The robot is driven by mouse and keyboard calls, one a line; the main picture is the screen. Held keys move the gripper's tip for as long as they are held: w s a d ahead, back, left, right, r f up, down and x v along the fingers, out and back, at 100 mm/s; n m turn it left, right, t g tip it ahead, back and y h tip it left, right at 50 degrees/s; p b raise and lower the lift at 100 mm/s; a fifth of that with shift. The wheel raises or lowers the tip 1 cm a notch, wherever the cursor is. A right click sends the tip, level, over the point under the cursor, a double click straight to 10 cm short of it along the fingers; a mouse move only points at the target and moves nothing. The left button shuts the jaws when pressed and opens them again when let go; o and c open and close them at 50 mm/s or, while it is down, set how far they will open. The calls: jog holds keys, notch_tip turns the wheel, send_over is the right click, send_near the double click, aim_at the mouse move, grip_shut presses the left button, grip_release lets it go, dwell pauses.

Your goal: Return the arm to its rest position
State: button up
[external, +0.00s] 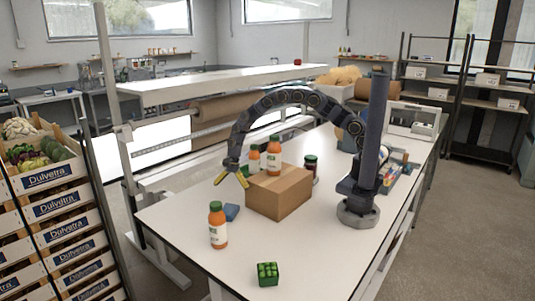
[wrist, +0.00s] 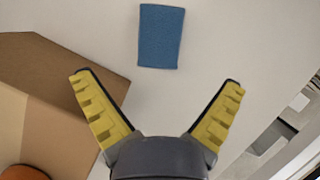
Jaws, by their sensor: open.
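My gripper (external: 232,176) hangs at the end of my arched arm, just left of the cardboard box and above the table (external: 174,225). In the wrist view my gripper (wrist: 160,105) has its two yellow fingers spread wide with nothing between them. A blue sponge-like block (external: 231,212) lies on the table below it; the block (wrist: 161,36) also shows ahead of the fingertips in the wrist view. The cardboard box (external: 279,192) stands closed between my gripper and my arm's base.
An orange bottle (external: 218,227) stands at the front left, and a green cube-like item (external: 267,274) lies near the front edge. Other orange bottles (external: 273,158) and a dark jar (external: 310,166) stand around the box. Stacked crates (external: 60,207) are at far left. The front right of the table is clear.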

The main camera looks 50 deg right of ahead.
jog(key=shift+v, duration=1.45)
jog(key=w+d+r+n+t, duration=0.1)
jog(key=d+r+n+t, duration=0.25)
jog(key=d+r, duration=0.75)
jog(key=s+d+r+n+t, duration=0.2)
jog(key=s+d+r+n, duration=0.45)
jog(key=r, duration=0.65)
jog(key=s+d+f+n+g+h, duration=0.1)
jog(key=s+d, duration=0.3)
jog(key=s, duration=0.8)
jog(key=s+d+f+n+g+h, duration=0.2)
jog(key=s+d+f+g, duration=0.2)
jog(key=s, duration=0.8)
jog(key=shift+h, duration=0.3)
jog(key=shift+s, duration=0.1)
